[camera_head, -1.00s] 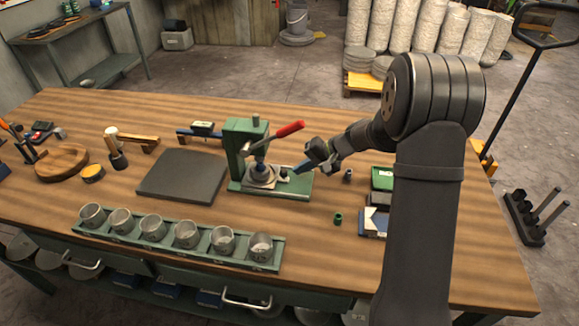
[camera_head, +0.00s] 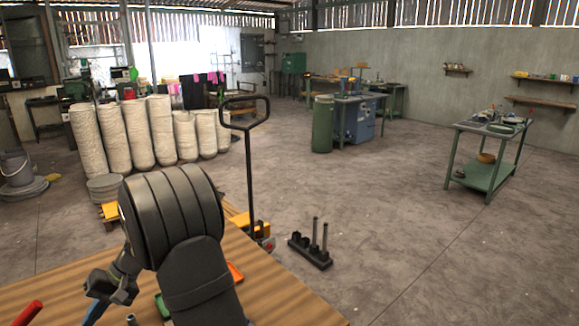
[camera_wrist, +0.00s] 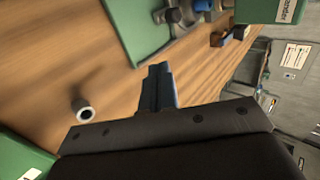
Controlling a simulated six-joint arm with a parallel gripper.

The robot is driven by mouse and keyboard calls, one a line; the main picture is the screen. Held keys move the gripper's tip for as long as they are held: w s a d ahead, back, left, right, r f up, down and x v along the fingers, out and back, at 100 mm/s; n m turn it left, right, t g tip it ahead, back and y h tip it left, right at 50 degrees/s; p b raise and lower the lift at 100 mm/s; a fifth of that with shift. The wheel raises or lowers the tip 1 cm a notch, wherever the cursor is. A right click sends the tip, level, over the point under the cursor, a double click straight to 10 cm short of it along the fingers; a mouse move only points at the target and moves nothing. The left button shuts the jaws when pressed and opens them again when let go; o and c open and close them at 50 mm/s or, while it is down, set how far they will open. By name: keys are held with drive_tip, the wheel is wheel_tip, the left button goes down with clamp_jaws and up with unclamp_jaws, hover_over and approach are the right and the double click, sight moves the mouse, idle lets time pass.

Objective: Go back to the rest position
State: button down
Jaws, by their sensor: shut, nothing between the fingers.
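My gripper (camera_head: 93,310) shows at the lower left of the head view, low near the workbench (camera_head: 285,290). In the wrist view its blue fingers (camera_wrist: 157,78) are together, with nothing between them, pointing over the wooden top (camera_wrist: 60,50). A green press base (camera_wrist: 145,30) lies beyond the fingertips. The red press lever (camera_head: 28,313) is partly cut off at the lower left of the head view. Most of the bench is outside the head view.
A small hollow cylinder (camera_wrist: 84,110) stands on the bench left of the fingers. A green box (camera_wrist: 20,158) is near the lower left corner. Beyond the bench are a pallet jack (camera_head: 249,160), pale sacks (camera_head: 125,135) and open floor (camera_head: 370,200).

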drive_tip(key=x, duration=0.9)
drive_tip(key=s+a, duration=0.2)
drive_tip(key=s, duration=0.1)
drive_tip(key=shift+a+f, duration=0.3)
drive_tip(key=shift+a, duration=0.1)
drive_tip(key=shift+s+a, duration=0.2)
drive_tip(key=shift+a, duration=0.05)
drive_tip(key=shift+w+d, duration=0.3)
drive_tip(key=shift+s+a, duration=0.1)
